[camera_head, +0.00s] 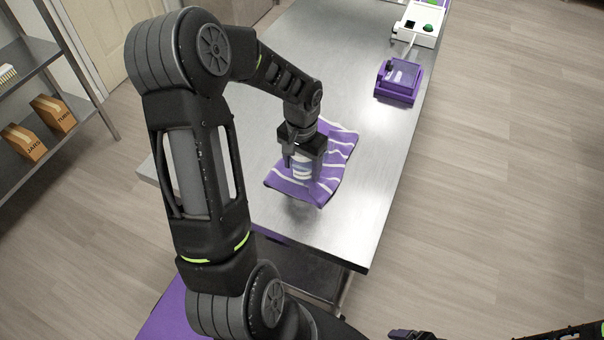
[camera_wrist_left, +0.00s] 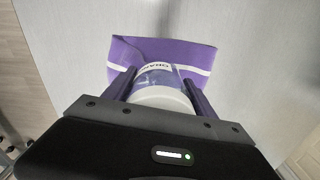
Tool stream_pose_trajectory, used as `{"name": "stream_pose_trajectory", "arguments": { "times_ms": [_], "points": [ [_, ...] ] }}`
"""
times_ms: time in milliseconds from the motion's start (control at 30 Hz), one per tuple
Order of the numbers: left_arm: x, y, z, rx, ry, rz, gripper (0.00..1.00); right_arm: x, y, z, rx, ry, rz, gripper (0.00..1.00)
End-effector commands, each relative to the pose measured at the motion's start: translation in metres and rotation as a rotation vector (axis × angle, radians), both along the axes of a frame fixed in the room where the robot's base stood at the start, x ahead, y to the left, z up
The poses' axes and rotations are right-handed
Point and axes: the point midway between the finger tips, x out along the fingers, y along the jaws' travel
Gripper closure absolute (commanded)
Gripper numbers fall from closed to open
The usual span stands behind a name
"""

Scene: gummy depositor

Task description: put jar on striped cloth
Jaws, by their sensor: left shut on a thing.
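The striped cloth (camera_head: 335,165) is purple with white stripes and lies on the steel table, partly hidden by my left gripper. My left gripper (camera_head: 304,162) is shut on a small jar (camera_head: 302,171) over the cloth. In the left wrist view the jar (camera_wrist_left: 160,88) has a pale lid and a label with dark letters, and sits between the two fingers of the gripper (camera_wrist_left: 160,90). The cloth (camera_wrist_left: 192,52) shows behind it. I cannot tell whether the jar touches the cloth. My right gripper (camera_head: 412,335) shows only partly at the bottom edge.
The steel table (camera_head: 370,210) has bare room around the cloth. A purple machine (camera_head: 398,82) and a white box with a green button (camera_head: 420,27) stand at its far end. A shelf with cardboard boxes (camera_head: 24,141) stands at the left.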

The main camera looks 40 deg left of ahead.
Motion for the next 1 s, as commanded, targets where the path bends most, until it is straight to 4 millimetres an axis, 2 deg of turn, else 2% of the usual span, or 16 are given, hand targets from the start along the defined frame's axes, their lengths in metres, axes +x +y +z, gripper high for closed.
{"name": "stream_pose_trajectory", "arguments": {
  "times_ms": [33, 167, 633, 700, 733, 767, 1000],
  "points": [
    [-0.001, 0.000, -0.014, -0.001, 0.002, 0.000, 0.77, 0.001, 0.000, -0.011, 0.002, -0.002, 0.001, 0.13],
    [0.000, 0.000, -0.030, -0.001, 0.000, 0.000, 0.77, 0.002, 0.001, -0.021, 0.005, -0.007, 0.001, 0.13],
    [-0.001, -0.001, -0.037, -0.001, 0.002, 0.000, 0.77, 0.003, 0.001, -0.024, 0.006, -0.008, 0.003, 0.13],
    [-0.001, -0.001, -0.039, -0.001, 0.003, 0.000, 0.91, 0.003, 0.001, -0.026, 0.007, -0.009, 0.002, 0.13],
    [-0.001, -0.001, -0.040, -0.002, 0.004, 0.000, 0.91, 0.003, 0.001, -0.027, 0.007, -0.010, 0.003, 0.13],
    [-0.001, -0.001, -0.041, -0.002, 0.004, 0.000, 0.99, 0.003, 0.002, -0.028, 0.008, -0.010, 0.003, 0.13],
    [-0.003, -0.001, -0.047, -0.004, 0.008, 0.000, 0.99, 0.004, 0.002, -0.030, 0.008, -0.011, 0.004, 0.13]
  ]
}}
